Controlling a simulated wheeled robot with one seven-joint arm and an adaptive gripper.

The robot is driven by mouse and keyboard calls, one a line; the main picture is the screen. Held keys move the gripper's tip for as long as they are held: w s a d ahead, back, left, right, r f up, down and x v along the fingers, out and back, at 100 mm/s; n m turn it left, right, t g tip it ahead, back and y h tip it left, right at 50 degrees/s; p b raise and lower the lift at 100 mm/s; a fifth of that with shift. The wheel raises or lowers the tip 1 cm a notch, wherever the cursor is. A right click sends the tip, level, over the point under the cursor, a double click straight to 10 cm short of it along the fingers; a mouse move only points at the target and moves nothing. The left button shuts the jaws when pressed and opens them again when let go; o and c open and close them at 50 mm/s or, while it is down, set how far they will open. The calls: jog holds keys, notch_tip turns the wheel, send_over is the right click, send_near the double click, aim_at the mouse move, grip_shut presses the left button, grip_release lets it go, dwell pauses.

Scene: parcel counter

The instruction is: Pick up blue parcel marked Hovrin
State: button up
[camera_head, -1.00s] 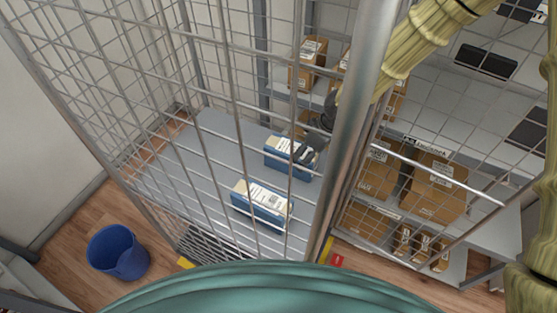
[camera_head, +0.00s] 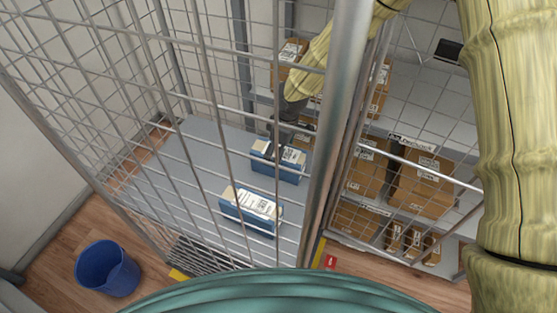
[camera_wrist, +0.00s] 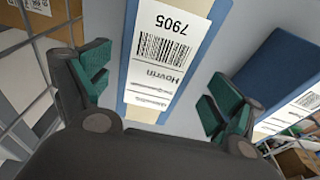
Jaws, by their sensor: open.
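The blue parcel marked Hovrin (camera_wrist: 168,60) lies in the wrist view with its white label, barcode and number 7905 facing up. It is the rear of two blue parcels (camera_head: 278,165) on the grey cage floor in the head view. My gripper (camera_wrist: 158,88) is open, its green-padded fingers apart with the parcel seen between them. In the head view my gripper (camera_head: 275,138) is over the rear edge of that parcel, partly behind mesh. I cannot tell the height gap. The other blue parcel (camera_head: 250,208) lies nearer; it shows at right in the wrist view (camera_wrist: 265,70).
The wire cage's grey floor (camera_head: 180,165) is clear to the left of the parcels. A thick metal post (camera_head: 337,130) and mesh stand in front and right. Shelves with brown boxes (camera_head: 422,185) are at right. A blue bin (camera_head: 107,268) stands on the wooden floor.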

jog(key=shift+w+f+p, duration=0.2)
jog(key=shift+f+p, duration=0.35)
jog(key=shift+f, duration=0.8)
jog(key=shift+w+f+p, duration=0.2)
jog(key=shift+f+p, duration=0.35)
jog(key=shift+f, duration=0.75)
jog(key=c, duration=1.4)
jog(key=shift+r, duration=0.1)
jog(key=shift+c, duration=0.3)
